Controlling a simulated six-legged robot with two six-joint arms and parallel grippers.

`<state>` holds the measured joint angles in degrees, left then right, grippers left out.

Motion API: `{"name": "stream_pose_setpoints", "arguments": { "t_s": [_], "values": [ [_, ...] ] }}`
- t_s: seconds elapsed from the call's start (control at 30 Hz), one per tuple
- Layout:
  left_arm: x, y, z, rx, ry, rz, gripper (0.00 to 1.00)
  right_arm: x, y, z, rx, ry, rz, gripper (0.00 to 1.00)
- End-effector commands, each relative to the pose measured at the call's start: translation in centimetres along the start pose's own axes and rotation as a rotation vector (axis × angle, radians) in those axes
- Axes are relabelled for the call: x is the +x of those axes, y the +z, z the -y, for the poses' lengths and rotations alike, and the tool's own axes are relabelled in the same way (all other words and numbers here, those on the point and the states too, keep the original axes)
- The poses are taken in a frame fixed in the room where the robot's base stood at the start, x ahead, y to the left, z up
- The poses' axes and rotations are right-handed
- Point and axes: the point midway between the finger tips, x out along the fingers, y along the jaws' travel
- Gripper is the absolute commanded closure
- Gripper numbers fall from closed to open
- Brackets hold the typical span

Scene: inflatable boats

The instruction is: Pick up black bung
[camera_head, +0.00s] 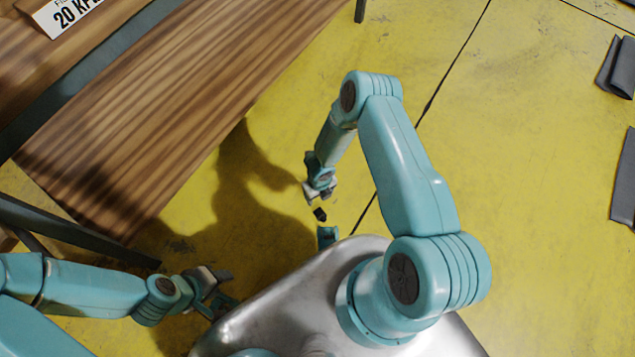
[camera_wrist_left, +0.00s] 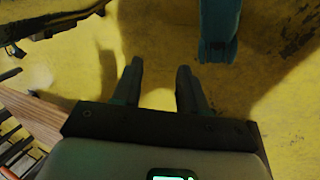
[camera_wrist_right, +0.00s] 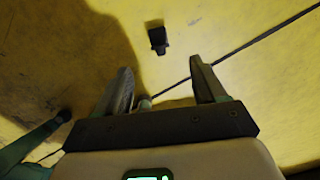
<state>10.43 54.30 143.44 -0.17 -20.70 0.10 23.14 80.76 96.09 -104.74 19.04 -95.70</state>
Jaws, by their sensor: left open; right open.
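The black bung (camera_head: 320,214) is a small dark piece on the yellow floor, just below my right gripper (camera_head: 319,192) in the head view. In the right wrist view the bung (camera_wrist_right: 158,38) lies ahead of the fingertips, roughly in line with the gap between them and apart from them. My right gripper (camera_wrist_right: 161,70) is open with nothing between its fingers. My left gripper (camera_head: 222,290) is open and empty at the lower left, away from the bung. The left wrist view shows its fingers (camera_wrist_left: 160,68) over bare floor, with no bung in sight.
A wooden bench (camera_head: 150,110) with dark metal legs stands at the upper left. A dark seam (camera_head: 437,88) crosses the yellow floor (camera_head: 510,130). Dark grey folded pieces (camera_head: 617,66) lie at the right edge. The floor around the bung is clear.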

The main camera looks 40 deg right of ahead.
Motion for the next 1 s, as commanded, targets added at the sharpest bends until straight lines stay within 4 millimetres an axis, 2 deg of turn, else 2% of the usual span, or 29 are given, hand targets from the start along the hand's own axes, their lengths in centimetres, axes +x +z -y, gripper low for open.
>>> {"name": "stream_pose_setpoints", "arguments": {
  "t_s": [0.1, 0.33, 0.43, 0.67, 0.77, 0.9, 1.0],
  "values": [
    [1.2, -0.2, 0.6, -0.006, -0.001, -0.006, 0.57, 3.1, -0.5, -0.1, -0.005, 0.0, -0.003, 0.3],
    [3.0, -0.9, 1.6, -0.021, -0.002, -0.021, 0.57, 8.4, -0.7, -0.1, -0.005, 0.0, -0.002, 0.3],
    [3.5, -1.0, 1.9, -0.025, -0.003, -0.025, 0.57, 9.7, -0.7, 0.0, -0.006, 0.0, 0.0, 0.3],
    [4.0, -1.2, 2.2, -0.029, -0.003, -0.03, 0.57, 10.9, -0.4, 0.0, -0.006, 0.0, 0.0, 0.3],
    [4.8, -1.4, 2.6, -0.033, -0.004, -0.035, 0.57, 12.4, -0.4, -0.1, -0.006, 0.001, -0.001, 0.3],
    [6.4, -2.6, 3.1, -0.025, -0.003, -0.074, 0.57, 14.9, -0.2, -0.2, -0.005, 0.001, 0.0, 0.3],
    [6.7, -3.0, 3.3, -0.02, -0.003, -0.089, 0.57, 15.6, -0.1, -0.2, -0.005, 0.001, 0.001, 0.3]
  ]
}}
